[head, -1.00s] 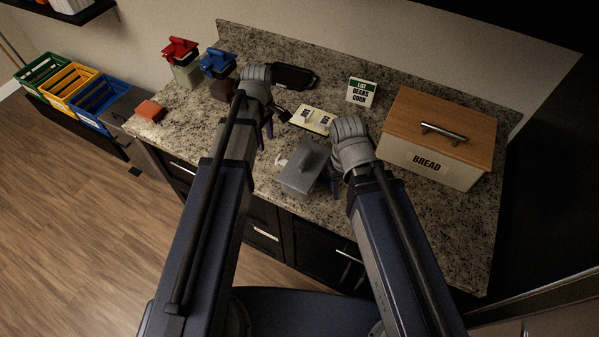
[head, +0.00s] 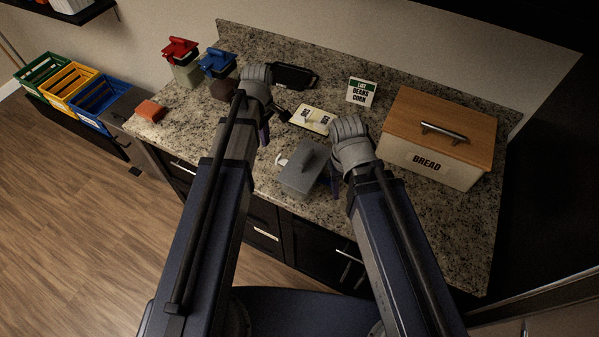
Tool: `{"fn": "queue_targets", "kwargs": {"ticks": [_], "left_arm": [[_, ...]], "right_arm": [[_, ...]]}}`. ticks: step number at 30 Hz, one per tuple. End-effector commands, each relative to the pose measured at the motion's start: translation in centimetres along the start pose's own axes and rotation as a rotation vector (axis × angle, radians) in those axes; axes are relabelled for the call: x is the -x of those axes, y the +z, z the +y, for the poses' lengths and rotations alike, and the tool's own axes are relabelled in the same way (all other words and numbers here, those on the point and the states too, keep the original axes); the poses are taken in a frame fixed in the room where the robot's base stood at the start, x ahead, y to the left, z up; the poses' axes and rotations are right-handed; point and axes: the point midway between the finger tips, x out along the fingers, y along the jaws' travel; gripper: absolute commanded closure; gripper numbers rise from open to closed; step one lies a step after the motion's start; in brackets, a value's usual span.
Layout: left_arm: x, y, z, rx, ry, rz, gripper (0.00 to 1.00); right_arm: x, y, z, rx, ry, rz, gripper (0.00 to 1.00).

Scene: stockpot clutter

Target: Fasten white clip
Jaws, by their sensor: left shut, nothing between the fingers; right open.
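A grey lidded box (head: 303,180) with a handle on top stands near the counter's front edge. A small white clip (head: 282,162) shows at its upper left side; whether it is fastened is too small to tell. My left gripper (head: 264,134) is shut and empty, above and left of the clip and apart from it. My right gripper (head: 336,186) is open, close by the box's right side; its fingers are partly hidden by my wrist, and I cannot tell if they touch the box.
A bread box (head: 430,172) stands at the right. A card stand (head: 361,91), an open booklet (head: 312,118) and a black case (head: 294,76) are behind. Red-lidded (head: 180,50) and blue-lidded (head: 217,63) containers stand at back left. An orange block (head: 151,110) lies at the left end.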

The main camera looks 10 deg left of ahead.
Motion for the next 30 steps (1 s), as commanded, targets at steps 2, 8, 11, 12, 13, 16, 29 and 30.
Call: {"fn": "queue_targets", "kwargs": {"ticks": [2, 8, 11, 12, 13, 16, 29, 30], "left_arm": [[0.0, 0.0, 0.0, 0.0, 0.0, 0.0, 1.0], [0.0, 0.0, 0.0, 0.0, 0.0, 0.0, 1.0], [0.0, 0.0, 0.0, 0.0, 0.0, 0.0, 1.0], [0.0, 0.0, 0.0, 0.0, 0.0, 0.0, 1.0], [0.0, 0.0, 0.0, 0.0, 0.0, 0.0, 1.0], [-0.1, 0.0, 0.0, 0.0, 0.0, 0.0, 1.0], [-2.1, 0.6, 0.0, 0.0, 0.0, 0.0, 1.0], [-2.3, 0.7, 0.0, 0.0, 0.0, 0.0, 1.0]], "right_arm": [[0.0, 0.0, 0.0, 0.0, 0.0, 0.0, 0.5], [0.0, 0.0, 0.0, 0.0, 0.0, 0.0, 0.5], [0.0, 0.0, 0.0, 0.0, 0.0, 0.0, 0.5], [0.0, 0.0, 0.0, 0.0, 0.0, 0.0, 0.5], [0.0, 0.0, 0.0, 0.0, 0.0, 0.0, 0.5], [-0.1, 0.0, 0.0, 0.0, 0.0, 0.0, 0.5], [-2.1, -0.1, -0.2, 0.0, 0.0, 0.0, 0.5], [-2.3, -0.1, -0.2, 0.0, 0.0, 0.0, 0.5]]}}
